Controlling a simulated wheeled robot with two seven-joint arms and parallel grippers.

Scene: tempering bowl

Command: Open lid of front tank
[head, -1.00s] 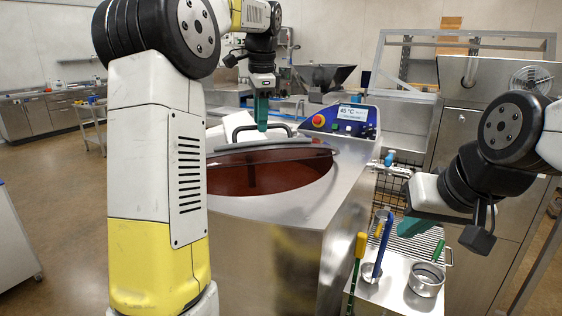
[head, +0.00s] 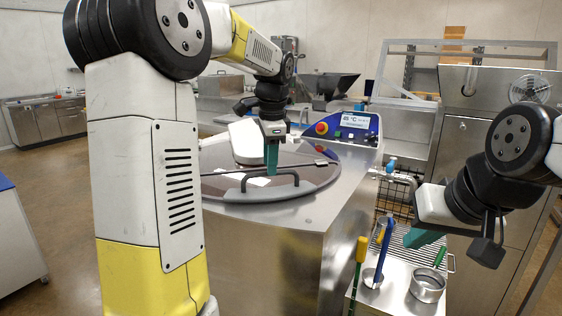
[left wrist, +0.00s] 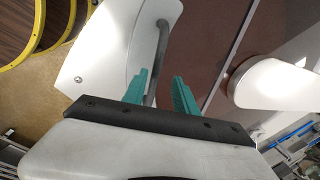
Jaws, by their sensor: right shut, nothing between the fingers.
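The front tank (head: 290,230) is a steel body with a round top. Its grey-brown lid (head: 305,185) lies flat across the opening, with a dark bar handle (head: 287,172) near its front edge. My left gripper (head: 270,170) points down at the handle. In the left wrist view the handle bar (left wrist: 163,40) runs in between the green fingers (left wrist: 160,92), nearer the left one, with a gap visible, so the gripper is open. My right gripper (head: 420,238) is shut and empty over the small cart.
A control panel (head: 345,128) with a red button stands behind the tank. A steel cart (head: 395,300) at right holds a metal pot (head: 428,285) and upright tools with blue (head: 383,250) and yellow (head: 361,250) handles. Open floor lies at left.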

